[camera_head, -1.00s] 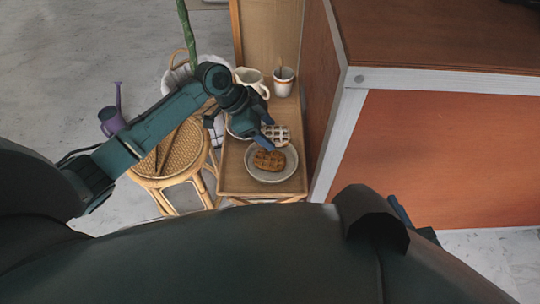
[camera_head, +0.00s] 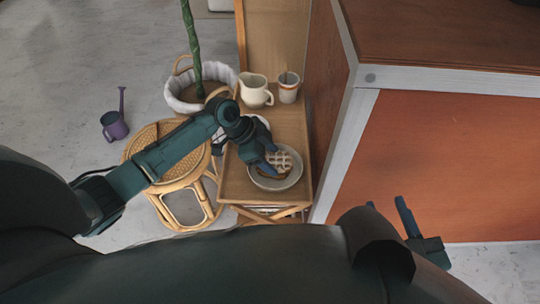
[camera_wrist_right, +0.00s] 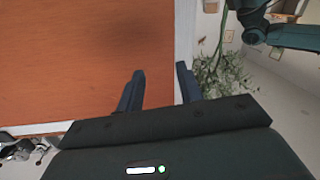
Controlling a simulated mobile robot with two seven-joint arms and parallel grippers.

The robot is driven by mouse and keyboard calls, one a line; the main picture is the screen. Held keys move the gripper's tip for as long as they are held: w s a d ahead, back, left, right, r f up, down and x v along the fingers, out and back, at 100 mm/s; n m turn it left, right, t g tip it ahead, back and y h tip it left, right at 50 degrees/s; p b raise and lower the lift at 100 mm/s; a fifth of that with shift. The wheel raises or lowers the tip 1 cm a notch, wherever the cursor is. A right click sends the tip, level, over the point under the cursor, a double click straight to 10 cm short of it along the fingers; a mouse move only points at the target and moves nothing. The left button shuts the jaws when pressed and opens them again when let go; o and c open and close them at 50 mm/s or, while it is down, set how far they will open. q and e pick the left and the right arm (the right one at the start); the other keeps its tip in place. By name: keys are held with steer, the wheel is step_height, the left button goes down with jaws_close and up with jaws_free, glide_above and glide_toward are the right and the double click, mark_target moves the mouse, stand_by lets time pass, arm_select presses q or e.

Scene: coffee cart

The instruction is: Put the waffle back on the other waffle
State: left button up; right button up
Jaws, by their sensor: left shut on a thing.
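My left gripper (camera_head: 271,162) is shut on a pale gridded waffle (camera_head: 284,161) above the plate (camera_head: 287,186). The held waffle overlaps the browner waffle (camera_head: 266,174) on that plate and hides most of it. I cannot tell whether the two waffles touch. The plate lies on the small wooden table (camera_head: 235,185). My right gripper (camera_head: 387,203) is open and empty, away from the waffles at the lower right. Its two fingers also show apart in the right wrist view (camera_wrist_right: 160,78).
A cream pitcher (camera_head: 254,92) and a cup (camera_head: 288,92) stand at the table's back. A second dish is partly hidden behind my left wrist. The orange cabinet (camera_head: 440,150) bounds the right side. A rattan stool (camera_head: 145,145) and a potted plant (camera_head: 192,40) stand to the left.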

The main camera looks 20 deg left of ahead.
arm_select(q)
steer(key=o, duration=1.1)
steer(key=shift+c, duration=0.2)
steer(key=shift+r, duration=0.25)
steer(key=p+v, duration=0.4)
steer(key=v, duration=0.7)
steer(key=s+d+f+n+t, duration=0.3)
steer(key=s+d+f+t, duration=0.1)
steer(key=s+d, duration=0.35)
steer(key=s+r+n+t+y, duration=0.1)
steer(key=s+r+n+t, duration=0.5)
steer(key=r, duration=0.4)
steer(key=shift+s+d+t, duration=0.45)
steer(key=shift+s+t, duration=0.45)
steer(key=shift+s, duration=0.15)
arm_select(e)
steer(key=g, duration=0.1)
steer(key=m+g+h, duration=0.1)
steer(key=shift+s+d+f+g, duration=0.1)
steer(key=shift+s+d+g, duration=0.2)
steer(key=shift+s+d, duration=0.1)
